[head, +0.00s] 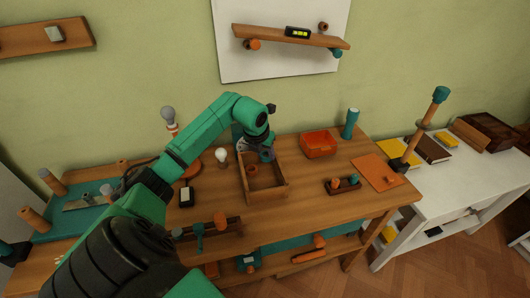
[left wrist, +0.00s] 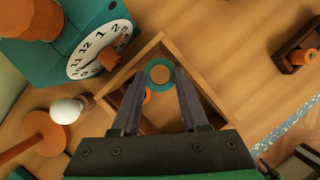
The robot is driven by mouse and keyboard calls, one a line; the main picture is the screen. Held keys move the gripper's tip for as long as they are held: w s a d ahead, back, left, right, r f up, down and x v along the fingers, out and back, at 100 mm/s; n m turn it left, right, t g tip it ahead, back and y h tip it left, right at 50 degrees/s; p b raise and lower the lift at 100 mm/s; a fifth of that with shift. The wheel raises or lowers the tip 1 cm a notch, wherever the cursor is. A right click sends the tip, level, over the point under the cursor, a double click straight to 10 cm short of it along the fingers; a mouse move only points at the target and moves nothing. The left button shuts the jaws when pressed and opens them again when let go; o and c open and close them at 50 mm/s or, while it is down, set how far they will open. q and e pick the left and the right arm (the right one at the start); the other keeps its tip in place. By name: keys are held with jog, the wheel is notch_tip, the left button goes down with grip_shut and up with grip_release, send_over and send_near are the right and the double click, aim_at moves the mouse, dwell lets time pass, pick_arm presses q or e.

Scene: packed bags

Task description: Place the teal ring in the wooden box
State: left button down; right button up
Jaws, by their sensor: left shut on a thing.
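My left gripper (head: 266,154) reaches over the wooden box (head: 268,199), an open tray on the table. In the left wrist view, the left gripper (left wrist: 160,76) is shut on the teal ring (left wrist: 158,61), held at its fingertips. The ring appears above the interior of the wooden box (left wrist: 207,88); its exact height is unclear. I cannot make out the ring in the head view. A small orange round thing (head: 253,170) lies inside the box, partly hidden by a finger in the wrist view. My right gripper is not in view.
A teal clock (left wrist: 98,48) stands close behind the box, beside a white bulb (head: 221,154). An orange bin (head: 318,144) and a small wooden holder (head: 342,186) stand to the right. A rack (head: 205,231) is in front. Bare table lies between.

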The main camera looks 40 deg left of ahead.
pick_arm(q)
jog(key=shift+f, duration=0.3)
jog(key=shift+c, duration=2.1)
grip_release()
jog(key=shift+r, duration=0.2)
jog(key=shift+r+p, duration=0.5)
jog(key=shift+r, duration=0.05)
jog(key=b+v, duration=0.1)
jog(key=v, duration=1.1)
jog(key=shift+f, duration=0.1)
